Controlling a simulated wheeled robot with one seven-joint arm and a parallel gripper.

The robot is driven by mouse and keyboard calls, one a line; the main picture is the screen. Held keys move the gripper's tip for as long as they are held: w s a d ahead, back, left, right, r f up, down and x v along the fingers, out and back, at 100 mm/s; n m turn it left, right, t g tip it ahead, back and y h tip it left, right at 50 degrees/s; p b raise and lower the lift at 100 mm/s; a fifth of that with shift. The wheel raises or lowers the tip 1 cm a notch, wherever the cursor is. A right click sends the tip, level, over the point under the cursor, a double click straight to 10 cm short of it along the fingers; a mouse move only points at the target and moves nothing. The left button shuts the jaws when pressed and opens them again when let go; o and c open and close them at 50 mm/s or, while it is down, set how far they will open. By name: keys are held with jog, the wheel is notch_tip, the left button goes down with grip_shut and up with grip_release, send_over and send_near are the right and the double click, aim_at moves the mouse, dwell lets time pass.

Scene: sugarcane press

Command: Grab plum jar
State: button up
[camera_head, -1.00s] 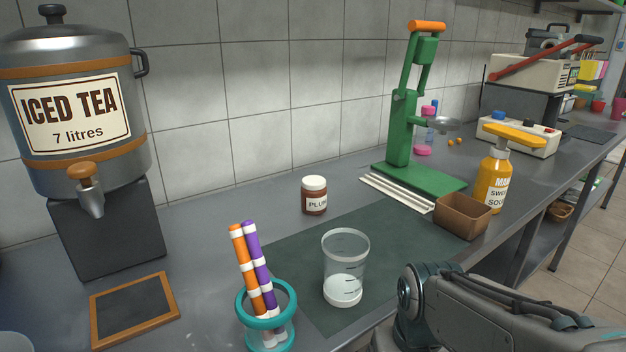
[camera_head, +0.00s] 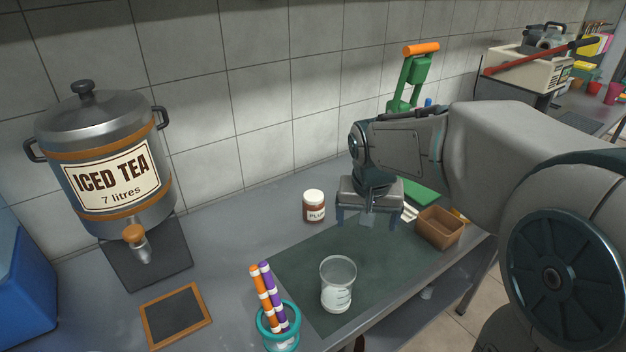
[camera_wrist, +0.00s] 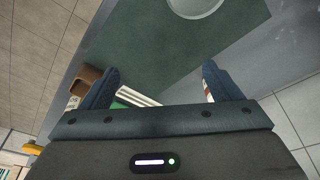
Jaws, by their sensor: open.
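The plum jar (camera_head: 314,208) is a small brown-red jar with a white lid and a label reading PLUM. It stands upright on the grey counter near the back edge of the dark green mat. My gripper (camera_head: 367,221) is open and empty, pointing down above the mat, to the right of the jar and apart from it. In the wrist view my gripper (camera_wrist: 160,72) has its two fingers spread wide. A red-and-white sliver beside the right finger there may be the jar; most of it is hidden.
A clear measuring cup (camera_head: 338,284) stands on the mat (camera_head: 300,262) in front. A teal holder (camera_head: 277,328) with orange and purple sticks is at front left. A brown box (camera_head: 440,227) is right of my gripper. The iced tea dispenser (camera_head: 112,165) stands left. The green press (camera_head: 410,80) is behind my arm.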

jog(key=w+a+f+m, duration=0.1)
jog(key=w+a, duration=0.2)
jog(key=w, duration=0.3)
jog(key=w+a+f, duration=0.1)
jog(key=w+a, duration=0.2)
jog(key=w, duration=0.2)
jog(key=m+t, duration=0.1)
send_near(313, 198)
jog(key=f, duration=0.1)
jog(key=shift+h, duration=0.4)
jog(key=x, duration=0.2)
jog(key=p+x, duration=0.1)
jog(key=x, duration=0.5)
jog(key=shift+w+a, duration=0.2)
jog(key=shift+a, duration=0.1)
jog(key=shift+a+p+x, duration=0.15)
jog(key=shift+p+x, duration=0.25)
jog(key=shift+x, duration=1.05)
jog(key=shift+a+p+x, duration=0.1)
jog(key=shift+p+x, duration=0.25)
jog(key=shift+x, duration=1.15)
jog(key=shift+s, duration=0.1)
jog(key=shift+c, duration=0.4)
jog(key=c, duration=1.1)
jog(key=shift+r, duration=0.1)
jog(key=shift+c, duration=0.2)
